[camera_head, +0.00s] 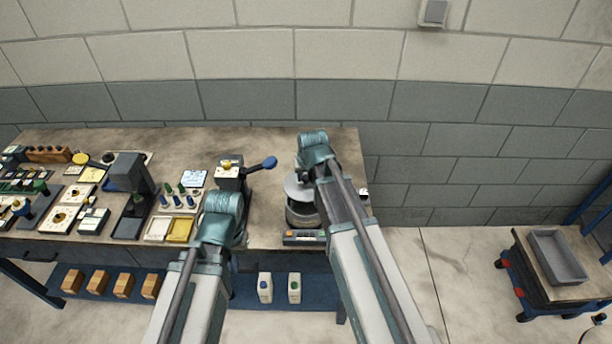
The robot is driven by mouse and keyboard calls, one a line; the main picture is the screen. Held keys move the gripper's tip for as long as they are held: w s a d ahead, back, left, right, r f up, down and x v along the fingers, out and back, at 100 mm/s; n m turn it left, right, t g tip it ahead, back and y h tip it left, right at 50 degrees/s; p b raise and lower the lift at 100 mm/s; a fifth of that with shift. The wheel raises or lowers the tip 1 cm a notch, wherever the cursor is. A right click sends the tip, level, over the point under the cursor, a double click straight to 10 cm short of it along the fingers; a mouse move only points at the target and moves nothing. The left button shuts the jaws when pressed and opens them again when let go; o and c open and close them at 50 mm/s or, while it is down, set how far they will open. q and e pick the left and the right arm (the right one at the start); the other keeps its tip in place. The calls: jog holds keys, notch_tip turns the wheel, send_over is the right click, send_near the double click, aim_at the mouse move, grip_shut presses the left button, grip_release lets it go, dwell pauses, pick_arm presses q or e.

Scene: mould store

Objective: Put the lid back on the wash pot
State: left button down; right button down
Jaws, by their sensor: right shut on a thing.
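The wash pot (302,217) is a grey round vessel on a base with a small front panel, standing near the right end of the bench. A light grey disc, the lid (294,191), is over the pot's top; I cannot tell if it touches the rim. My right gripper (304,178) is shut on the lid, and my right arm hides the lid's right side and part of the pot. My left gripper (240,232) is in front of the bench, left of the pot, mostly hidden behind its own wrist, so its jaws do not show clearly.
The bench (270,205) has a blue-knobbed lever device (232,174) left of the pot, and a dark press (129,185) and several small trays further left. Two white bottles (265,288) stand on the lower shelf. A cart with a grey bin (557,262) is at right.

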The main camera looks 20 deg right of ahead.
aim_at(307, 187)
jog(key=shift+w+f, duration=0.1)
jog(key=shift+f, duration=0.15)
jog(key=shift+f+b, duration=0.6)
jog(key=shift+b, duration=0.25)
notch_tip(307, 187, down, 5)
jog(key=b, duration=0.4)
jog(key=shift+b, duration=0.4)
jog(key=shift+f, duration=0.1)
dwell(1.0)
jog(key=c, duration=0.5)
grip_release()
